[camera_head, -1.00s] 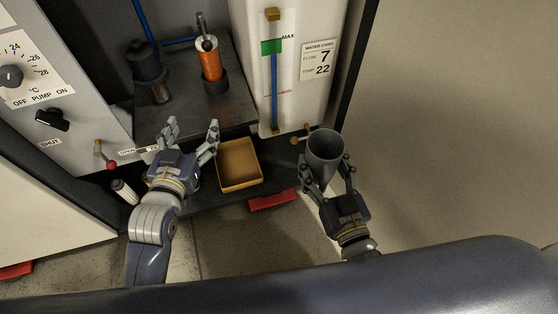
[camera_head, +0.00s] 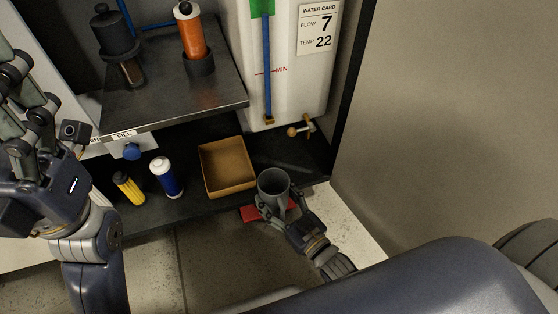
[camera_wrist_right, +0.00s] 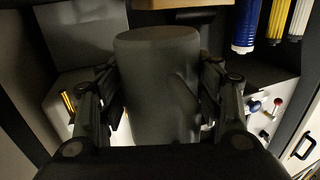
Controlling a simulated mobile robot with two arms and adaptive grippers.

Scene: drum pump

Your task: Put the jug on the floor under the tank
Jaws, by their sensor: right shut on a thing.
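The grey jug (camera_head: 274,181) is upright with its open mouth facing up, just below the tank in the head view. My right gripper (camera_head: 277,201) is shut on the jug, its fingers on both sides. In the right wrist view the jug (camera_wrist_right: 158,85) fills the middle between the two fingers. The white tank (camera_head: 287,80) has a level gauge and a brass tap (camera_head: 301,127) at its bottom right. The jug is apart from the tap, lower and to its left. My left gripper (camera_head: 50,125) is at the left edge, open and empty, partly cut off.
A tan open tray (camera_head: 228,167) lies on the dark lower shelf, close to the jug's left. A blue-white cartridge (camera_head: 166,177) and a yellow one (camera_head: 128,187) stand further left. A red block (camera_head: 251,213) is by the shelf front. Floor at right is clear.

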